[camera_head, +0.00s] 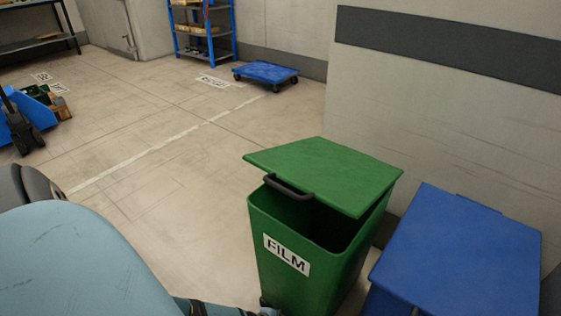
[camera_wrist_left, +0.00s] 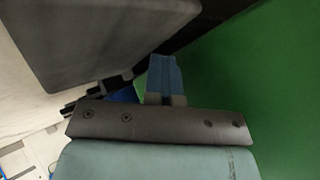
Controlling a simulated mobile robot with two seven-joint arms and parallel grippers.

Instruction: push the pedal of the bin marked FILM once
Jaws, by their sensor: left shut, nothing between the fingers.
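The green bin marked FILM (camera_head: 280,240) stands at the lower middle of the head view. Its green lid (camera_head: 325,172) is raised at the front, and the dark inside shows below it. The bin's green side also fills the right of the left wrist view (camera_wrist_left: 260,75). My left gripper (camera_wrist_left: 163,75) is shut and empty, its blue fingers together close to the green side; I cannot tell whether they touch anything. In the head view its end is mostly cut off at the bottom edge. The pedal cannot be made out in either view. My right gripper is not in view.
A bin with a blue lid (camera_head: 455,255), closed, stands right of the green bin, with the wall behind. A blue wheeled dolly (camera_head: 265,72) and a blue shelf rack (camera_head: 204,30) are at the back. The floor left of the bin is clear. A dark grey block (camera_wrist_left: 110,40) is close in the wrist view.

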